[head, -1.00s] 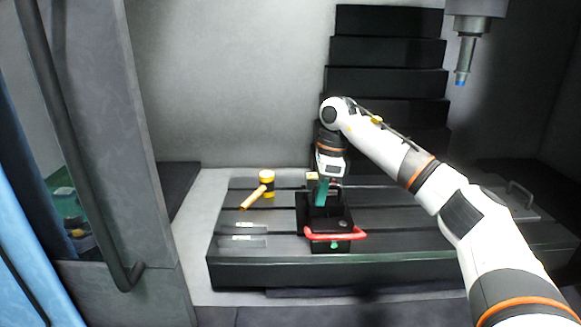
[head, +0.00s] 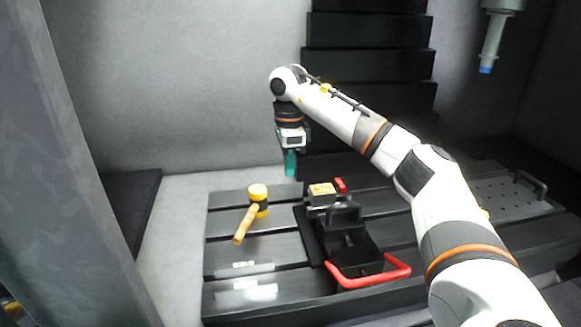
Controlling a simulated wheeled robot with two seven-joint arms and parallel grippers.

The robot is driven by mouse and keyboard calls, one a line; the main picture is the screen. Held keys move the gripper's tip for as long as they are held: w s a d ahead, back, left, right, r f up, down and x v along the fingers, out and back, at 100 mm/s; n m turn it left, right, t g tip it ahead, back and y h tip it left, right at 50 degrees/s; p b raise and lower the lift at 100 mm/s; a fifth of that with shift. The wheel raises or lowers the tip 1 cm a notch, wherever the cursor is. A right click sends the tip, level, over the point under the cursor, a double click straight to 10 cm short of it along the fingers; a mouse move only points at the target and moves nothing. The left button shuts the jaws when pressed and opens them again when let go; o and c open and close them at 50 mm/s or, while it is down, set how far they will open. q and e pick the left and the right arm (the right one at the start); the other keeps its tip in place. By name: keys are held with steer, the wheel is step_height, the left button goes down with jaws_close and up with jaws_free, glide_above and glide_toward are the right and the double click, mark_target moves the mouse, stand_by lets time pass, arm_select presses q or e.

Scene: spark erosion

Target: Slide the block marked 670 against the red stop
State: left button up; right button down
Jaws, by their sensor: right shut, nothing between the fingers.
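A small metal block with a yellow top (head: 321,189) sits behind the black vise; its marking is too small to read. A small red piece (head: 340,185), which looks like the red stop, stands just right of the block's back corner; I cannot tell whether they touch. Two flat silver pieces, one farther back (head: 252,266) and one nearer (head: 247,291), lie at the table's left front, their labels unreadable. My right gripper (head: 290,168), with teal fingers, is shut and empty, raised to the left of and behind the block. My left gripper is not in view.
The black vise (head: 345,238) with a red handle (head: 368,280) stands mid-table. A yellow-headed mallet (head: 257,195) lies on the slotted table (head: 225,228) at left. A spindle (head: 491,45) hangs at upper right. A perforated plate (head: 500,200) with a handle lies at right.

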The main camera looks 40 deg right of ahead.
mark_target(318, 189)
steer(key=s+d+f+p, duration=0.2)
steer(key=d+f, duration=0.1)
steer(key=f, duration=0.5)
steer(key=shift+d, duration=0.25)
steer(key=d, duration=0.1)
steer(key=s+d, duration=0.1)
steer(key=d, duration=0.1)
steer(key=shift+s+p, duration=0.3)
steer(key=shift+a, duration=0.1)
